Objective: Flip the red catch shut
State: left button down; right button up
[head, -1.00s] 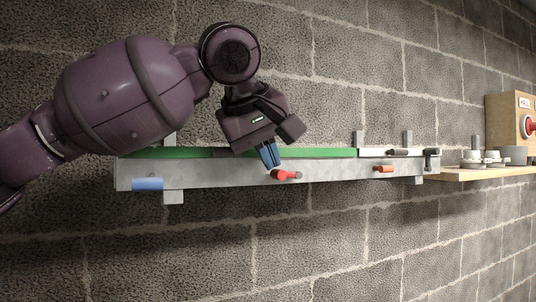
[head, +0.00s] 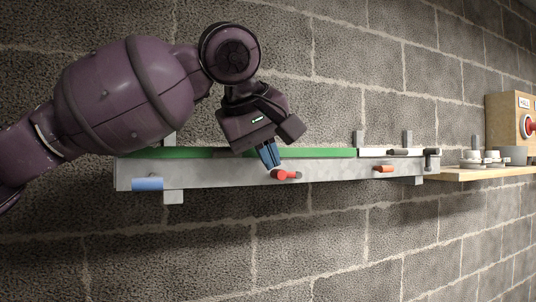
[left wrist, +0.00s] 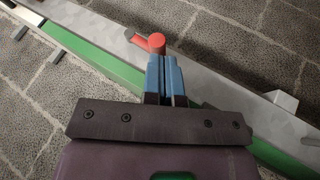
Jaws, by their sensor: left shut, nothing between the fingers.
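The red catch (head: 284,174) is on the front face of a grey rail (head: 220,174) fixed along the wall. In the head view it lies roughly level, its tip pointing right. It also shows in the left wrist view (left wrist: 155,43), just beyond the fingertips. My left gripper (head: 270,163) has its blue fingers pressed together and empty. The fingertips are right beside the round end of the catch; I cannot tell whether they touch it. In the left wrist view the left gripper (left wrist: 164,60) covers part of the rail. My right gripper is not in view.
A green strip (head: 320,153) runs along the rail's top. A blue cylinder (head: 147,184) is at the rail's left end and an orange peg (head: 383,169) at its right.

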pick_arm(q)
jog(key=shift+r, duration=0.15)
jog(key=shift+r, duration=0.65)
jog(key=shift+a, duration=0.1)
